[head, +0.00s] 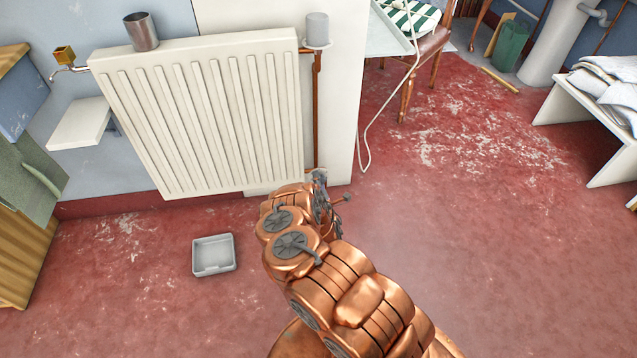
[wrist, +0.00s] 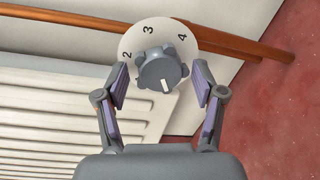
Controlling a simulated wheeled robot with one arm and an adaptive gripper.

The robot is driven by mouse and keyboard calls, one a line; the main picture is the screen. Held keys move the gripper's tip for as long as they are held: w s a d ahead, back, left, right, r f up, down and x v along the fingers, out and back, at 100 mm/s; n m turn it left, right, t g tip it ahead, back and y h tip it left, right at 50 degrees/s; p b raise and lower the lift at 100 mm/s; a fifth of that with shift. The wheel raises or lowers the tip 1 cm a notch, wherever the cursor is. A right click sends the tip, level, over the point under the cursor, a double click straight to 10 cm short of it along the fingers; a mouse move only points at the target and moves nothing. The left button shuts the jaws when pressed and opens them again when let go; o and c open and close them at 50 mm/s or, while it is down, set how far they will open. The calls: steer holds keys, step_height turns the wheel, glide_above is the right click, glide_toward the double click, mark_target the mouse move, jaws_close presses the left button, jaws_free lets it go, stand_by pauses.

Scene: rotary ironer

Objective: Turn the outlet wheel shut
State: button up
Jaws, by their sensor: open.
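A grey lobed wheel (wrist: 158,70) with a white pointer mark sits on a round white dial (wrist: 150,28) in the wrist view. The numbers 2, 3 and 4 show on the dial; its lower part is hidden by the wheel. The pointer mark is on the lower side of the wheel in the picture. My gripper (wrist: 161,77) is open, with one finger on each side of the wheel and a small visible gap at each side. In the head view my gripper (head: 320,182) is at the radiator's lower right corner, where my arm hides the wheel.
The white radiator (head: 205,110) stands along the wall, with a copper pipe (head: 317,110) at its right. A metal cup (head: 141,32) and a white cylinder (head: 317,28) are near its top. A grey tray (head: 213,255) lies on the floor.

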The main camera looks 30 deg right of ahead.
steer(key=v, duration=1.2)
stand_by(0.4)
